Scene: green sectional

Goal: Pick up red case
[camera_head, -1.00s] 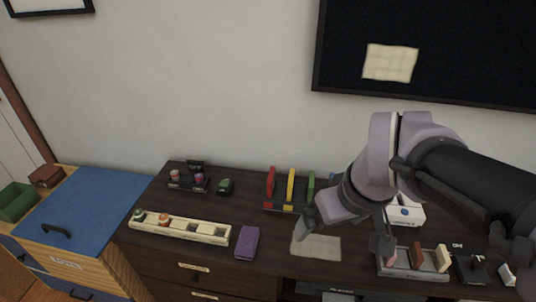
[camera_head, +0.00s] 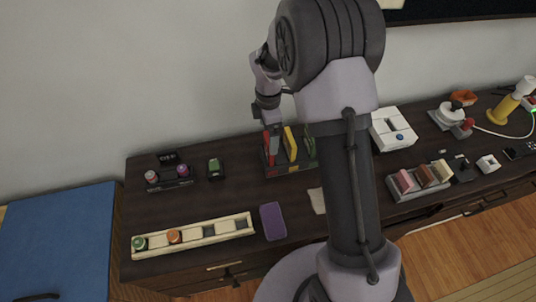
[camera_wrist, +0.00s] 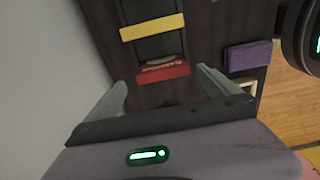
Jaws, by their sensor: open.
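The red case (camera_wrist: 164,71) shows in the wrist view as a red block with white lettering, in a dark rack. It stands between the lines of my two fingers and ahead of them. My gripper (camera_wrist: 163,84) is open, with a finger to each side and nothing held. In the head view my gripper (camera_head: 271,127) is over the left end of the rack (camera_head: 283,173), close above the red case (camera_head: 266,150), and partly hides it. I cannot tell whether a finger touches it.
A purple case (camera_head: 273,221) lies on the dark cabinet top in front. A cream tray (camera_head: 205,233) is at front left.

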